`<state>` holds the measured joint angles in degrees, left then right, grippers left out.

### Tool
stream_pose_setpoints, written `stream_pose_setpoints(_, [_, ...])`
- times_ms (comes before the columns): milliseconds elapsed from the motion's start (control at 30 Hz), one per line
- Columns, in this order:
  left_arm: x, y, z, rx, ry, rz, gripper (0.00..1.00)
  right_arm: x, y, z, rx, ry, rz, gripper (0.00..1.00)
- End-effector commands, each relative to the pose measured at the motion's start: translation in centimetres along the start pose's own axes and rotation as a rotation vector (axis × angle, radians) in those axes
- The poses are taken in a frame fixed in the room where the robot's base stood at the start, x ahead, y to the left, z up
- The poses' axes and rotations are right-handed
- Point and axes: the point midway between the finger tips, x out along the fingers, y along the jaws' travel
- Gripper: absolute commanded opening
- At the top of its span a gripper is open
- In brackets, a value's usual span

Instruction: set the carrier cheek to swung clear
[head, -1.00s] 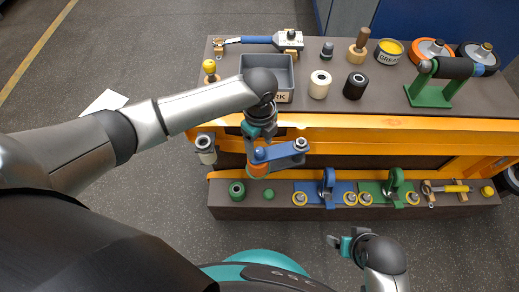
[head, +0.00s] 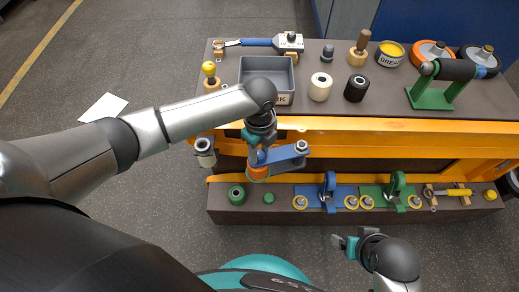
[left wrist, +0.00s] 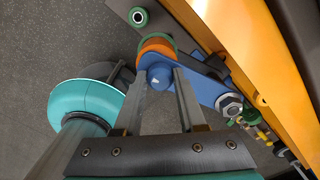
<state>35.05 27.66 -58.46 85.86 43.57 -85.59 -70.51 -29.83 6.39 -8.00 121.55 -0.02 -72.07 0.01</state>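The carrier cheek is a flat blue arm (head: 287,157) at the front of the orange frame, with a bolt and nut at its right end. It also shows in the left wrist view (left wrist: 205,90). An orange and green round part (head: 258,172) lies at its left end, under a blue knob (left wrist: 160,77). My left gripper (left wrist: 160,72) is open, with one finger on each side of the knob; any contact is too close to judge. In the head view my left gripper (head: 256,155) partly hides that end. My right gripper (head: 342,243) hangs away from the bench, its opening unclear.
The orange beam (head: 400,125) runs close beside the cheek. The lower shelf (head: 325,211) holds a green ring (head: 237,196), blue and green clamp fixtures and a yellow-handled tool. A grey bin (head: 257,66) stands on the bench top behind my left arm. The floor in front is clear.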

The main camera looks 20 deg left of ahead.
Motion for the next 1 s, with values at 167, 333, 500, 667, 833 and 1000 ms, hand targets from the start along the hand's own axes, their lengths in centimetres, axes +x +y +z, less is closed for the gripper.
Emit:
stream_pose_setpoints(167, [-0.01, 0.03, 0.00, 0.000, 0.000, 0.002, 0.17, 0.01, -0.02, 0.00, 0.000, 0.000, 0.000, 0.80])
stream_pose_setpoints(333, [-0.01, 0.04, 0.00, 0.000, 0.000, 0.002, 0.00, 0.01, -0.02, 0.00, 0.000, 0.000, -0.001, 0.80])
stream_pose_setpoints(500, [-0.01, 0.05, 0.01, 0.000, 0.000, 0.002, 0.00, 0.02, -0.03, 0.00, 0.000, 0.000, -0.001, 0.80])
stream_pose_setpoints(667, [-0.01, 0.06, 0.01, 0.000, 0.000, 0.003, 0.00, 0.03, -0.03, 0.01, 0.000, 0.000, -0.001, 0.80])
stream_pose_setpoints(833, [-0.01, 0.07, 0.02, 0.000, 0.000, 0.003, 0.00, 0.04, -0.04, 0.02, 0.000, 0.000, -0.001, 0.80])
stream_pose_setpoints(1000, [0.00, 0.07, 0.02, 0.000, 0.000, 0.003, 0.00, 0.05, -0.04, 0.03, 0.000, 0.000, -0.001, 0.80])
